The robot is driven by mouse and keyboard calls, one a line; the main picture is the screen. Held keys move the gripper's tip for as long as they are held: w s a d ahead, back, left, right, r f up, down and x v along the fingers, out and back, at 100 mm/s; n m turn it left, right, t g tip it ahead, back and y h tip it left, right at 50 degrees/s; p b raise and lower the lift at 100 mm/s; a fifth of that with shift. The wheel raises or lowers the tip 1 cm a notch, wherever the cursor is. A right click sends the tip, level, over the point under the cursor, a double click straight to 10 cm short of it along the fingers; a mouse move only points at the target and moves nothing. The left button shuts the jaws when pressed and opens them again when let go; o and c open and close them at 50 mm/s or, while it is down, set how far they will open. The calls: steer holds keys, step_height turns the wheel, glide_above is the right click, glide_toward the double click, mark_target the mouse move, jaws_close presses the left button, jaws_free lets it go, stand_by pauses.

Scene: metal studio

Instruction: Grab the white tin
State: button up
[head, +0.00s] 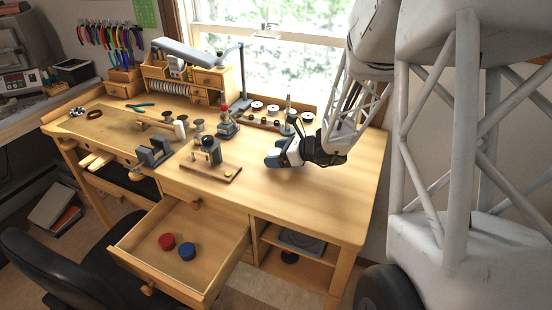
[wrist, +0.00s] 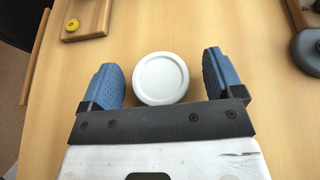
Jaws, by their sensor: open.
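The white tin (wrist: 161,79) is round with a flat, rimmed lid. In the wrist view it lies on the wooden bench top, between the two blue fingers of my gripper (wrist: 164,75). Bare wood shows between the tin and the left finger. My gripper is open.
The bench top (head: 320,205) is clear in front and to the right. A wooden board with a small device (head: 210,160) stands to the left. An open drawer (head: 215,255) holds a red tin (head: 166,241) and a blue tin (head: 187,251). Small tools and spools line the back.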

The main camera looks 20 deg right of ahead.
steer(key=shift+w+a+f, duration=0.1)
steer(key=shift+w+a, duration=0.05)
steer(key=shift+c, duration=0.2)
stand_by(0.3)
steer(key=c, duration=1)
